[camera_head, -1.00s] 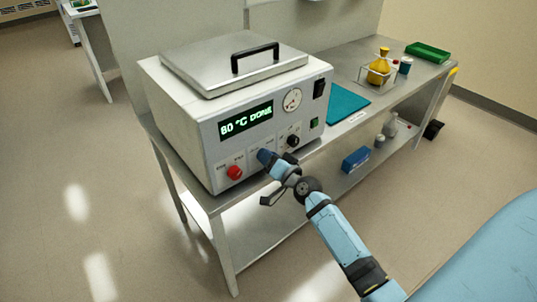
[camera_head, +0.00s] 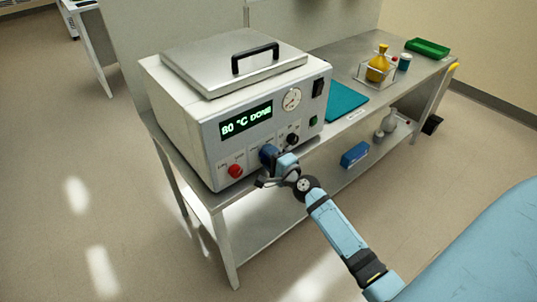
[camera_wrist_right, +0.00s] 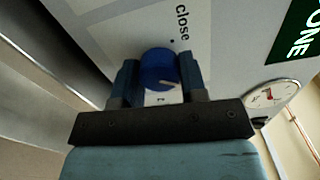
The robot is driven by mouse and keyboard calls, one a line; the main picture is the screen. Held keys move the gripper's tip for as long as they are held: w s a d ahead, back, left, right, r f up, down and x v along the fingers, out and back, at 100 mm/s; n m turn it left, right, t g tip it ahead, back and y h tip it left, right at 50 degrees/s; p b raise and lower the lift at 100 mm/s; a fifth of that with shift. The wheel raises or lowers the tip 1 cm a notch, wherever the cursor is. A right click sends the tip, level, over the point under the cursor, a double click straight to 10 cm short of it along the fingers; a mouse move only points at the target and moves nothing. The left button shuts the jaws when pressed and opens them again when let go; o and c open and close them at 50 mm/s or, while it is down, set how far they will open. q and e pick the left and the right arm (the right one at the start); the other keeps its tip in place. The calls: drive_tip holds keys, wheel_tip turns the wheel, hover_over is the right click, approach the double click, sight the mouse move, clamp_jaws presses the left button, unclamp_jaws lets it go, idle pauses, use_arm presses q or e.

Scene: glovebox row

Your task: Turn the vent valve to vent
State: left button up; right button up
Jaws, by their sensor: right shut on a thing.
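The vent valve is a round blue knob (camera_wrist_right: 158,66) on the front panel of a white oven-like box (camera_head: 179,120). In the right wrist view it sits between my gripper's two dark fingers, with a pale pointer line on its face and the word "close" printed nearby. My right gripper (camera_wrist_right: 160,80) is shut on the knob, one finger on each side. In the head view the right gripper (camera_head: 269,156) is against the lower panel, and it largely hides the knob and its labels. My left gripper is not in view.
A red knob (camera_head: 235,171) is left of my gripper and a black knob (camera_head: 292,139) right of it. A lit display (camera_head: 246,121) reads "80 °C DONE". A gauge (camera_head: 291,99) is above. The box stands on a metal bench with a teal mat (camera_head: 345,101) at right.

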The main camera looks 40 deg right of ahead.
drive_tip(key=shift+m, duration=0.9)
drive_tip(key=o, duration=0.9)
drive_tip(key=shift+o, duration=0.2)
drive_tip(key=s+d+b, duration=0.1)
drive_tip(key=s+b, duration=0.1)
drive_tip(key=s, duration=1.1)
drive_tip(key=shift+s, duration=0.4)
